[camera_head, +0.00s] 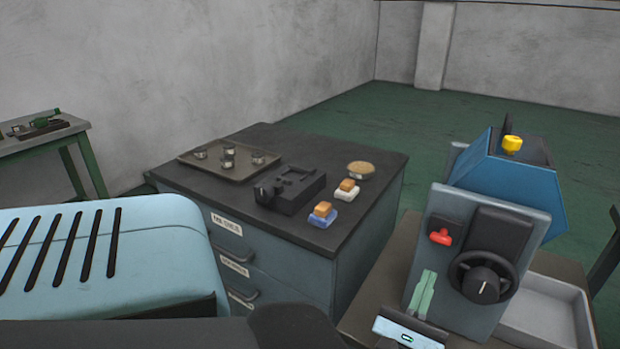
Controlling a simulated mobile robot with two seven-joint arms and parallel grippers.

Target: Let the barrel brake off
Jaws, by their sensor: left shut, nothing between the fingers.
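A blue and grey machine (510,190) stands at the right. Its front panel carries a small red lever (440,237), a black round handwheel (483,277) with a white pointer mark, and a dark upright plate. A yellow knob (512,143) sits on its top. No label shows which part is the barrel brake. My left gripper (426,281) has slim green fingers, shut and empty, in front of the lower left of the panel, below the red lever and left of the handwheel. I cannot tell whether they touch the panel. My right gripper is out of view.
A drawer cabinet (272,248) holds a tray (185,158) of small metal parts, a black device (290,190), two small brushes or blocks and a round tan item. A light-blue slotted housing (150,235) fills the lower left. A grey bin (545,315) lies right of the machine.

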